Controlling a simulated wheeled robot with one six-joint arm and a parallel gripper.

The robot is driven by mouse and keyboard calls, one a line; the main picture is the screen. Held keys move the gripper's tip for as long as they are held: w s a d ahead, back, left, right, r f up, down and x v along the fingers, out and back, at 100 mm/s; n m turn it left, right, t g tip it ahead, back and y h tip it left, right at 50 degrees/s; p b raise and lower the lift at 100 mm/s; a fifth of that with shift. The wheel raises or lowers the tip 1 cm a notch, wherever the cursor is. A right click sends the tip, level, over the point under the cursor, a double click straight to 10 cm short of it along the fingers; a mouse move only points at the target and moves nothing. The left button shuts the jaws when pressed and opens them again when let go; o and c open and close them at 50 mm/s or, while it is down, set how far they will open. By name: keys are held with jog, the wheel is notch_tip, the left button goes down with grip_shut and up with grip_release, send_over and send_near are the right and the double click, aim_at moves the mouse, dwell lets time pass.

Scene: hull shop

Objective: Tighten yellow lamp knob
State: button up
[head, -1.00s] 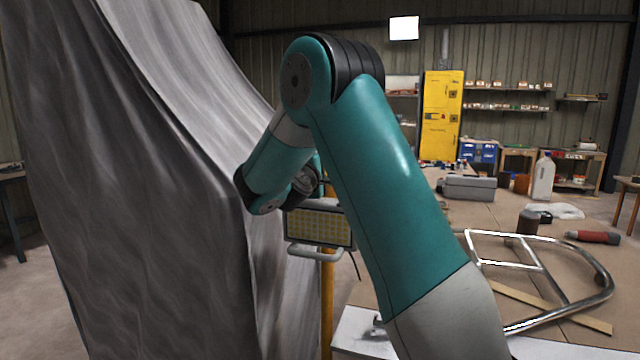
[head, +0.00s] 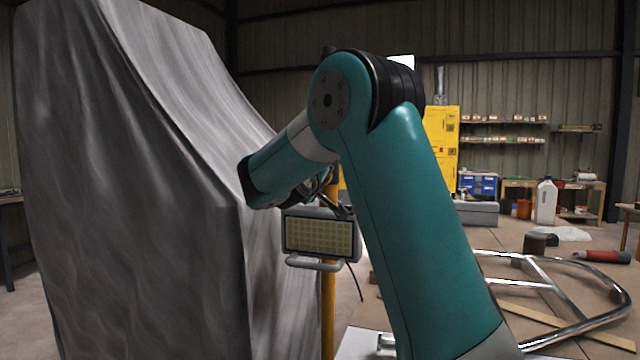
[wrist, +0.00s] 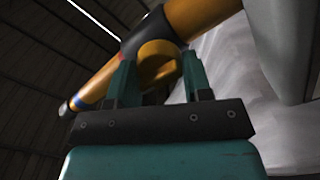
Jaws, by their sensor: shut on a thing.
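The lamp (head: 322,237) is a grey-framed panel with a yellow grid face and a grey bar below. It hangs on a yellow stand pole (head: 328,310) beside the grey draped hull. In the wrist view a yellow tube with a black collar (wrist: 143,36) crosses the upper part. The rounded yellow knob (wrist: 157,65) sits just below the collar. My gripper (wrist: 158,72) has its two teal fingers on either side of the knob and is shut on it. In the head view my arm mostly hides the gripper and knob.
The draped hull (head: 140,200) stands close on the left. A dark cable hangs by the lamp.

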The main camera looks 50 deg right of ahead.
dwell(0.4)
jog(key=o, duration=0.9)
